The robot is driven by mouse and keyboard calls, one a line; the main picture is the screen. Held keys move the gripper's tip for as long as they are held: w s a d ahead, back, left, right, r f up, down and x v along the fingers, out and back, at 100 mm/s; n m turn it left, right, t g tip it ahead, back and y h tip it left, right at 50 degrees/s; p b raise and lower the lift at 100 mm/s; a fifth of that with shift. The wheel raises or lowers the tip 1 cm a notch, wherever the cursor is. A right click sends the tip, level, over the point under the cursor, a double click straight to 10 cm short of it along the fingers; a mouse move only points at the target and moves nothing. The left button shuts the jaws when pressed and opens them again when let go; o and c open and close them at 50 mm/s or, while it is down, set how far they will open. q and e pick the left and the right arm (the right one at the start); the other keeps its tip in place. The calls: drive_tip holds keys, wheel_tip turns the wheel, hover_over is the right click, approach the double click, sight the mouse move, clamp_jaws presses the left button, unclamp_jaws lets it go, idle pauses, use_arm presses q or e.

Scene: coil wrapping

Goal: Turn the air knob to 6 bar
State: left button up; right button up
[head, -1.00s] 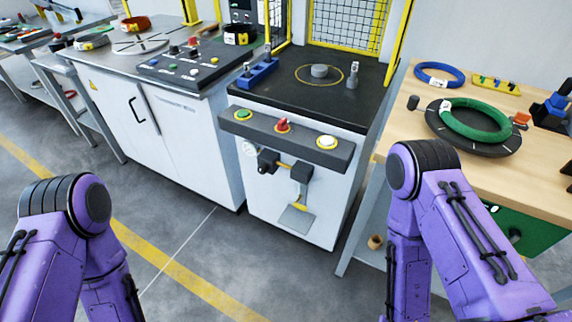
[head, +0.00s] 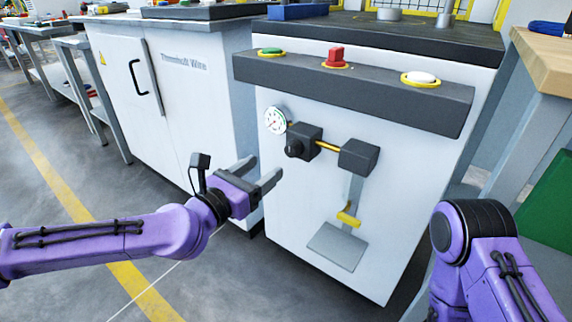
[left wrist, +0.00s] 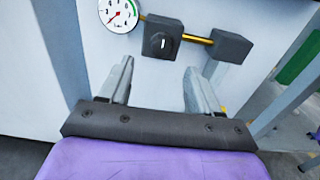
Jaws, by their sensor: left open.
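The air knob (head: 294,148) is a small black round knob on the front of a dark block on the white cabinet. In the left wrist view the knob (left wrist: 158,42) shows a white mark that stands about upright. The round white gauge (head: 274,120) is at its upper left; in the left wrist view the gauge (left wrist: 118,14) has a red needle and a green arc, its numbers too small to read. My left gripper (head: 268,171) is open and empty, below and left of the knob, apart from it. My right gripper is out of view.
A brass pipe (head: 328,146) joins the knob's block to a second dark block (head: 358,156). Below hangs a grey pedal plate (head: 337,246) with a yellow bar. A dark panel (head: 300,75) with green, red and white buttons juts out above. A wooden table (head: 547,58) stands at right.

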sight(290, 151)
use_arm(q)
drive_tip(key=b+x, duration=0.2)
drive_tip(key=x, duration=0.6)
drive_tip(key=shift+w+d+f, duration=0.1)
drive_tip(key=shift+d, duration=0.3)
drive_tip(key=shift+w+d, duration=0.2)
drive_tip(key=shift+w, duration=0.1)
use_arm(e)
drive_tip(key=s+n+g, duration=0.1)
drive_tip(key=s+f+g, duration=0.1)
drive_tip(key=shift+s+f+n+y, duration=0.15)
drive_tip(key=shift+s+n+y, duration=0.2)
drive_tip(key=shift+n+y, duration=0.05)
use_arm(q)
drive_tip(key=c, duration=1)
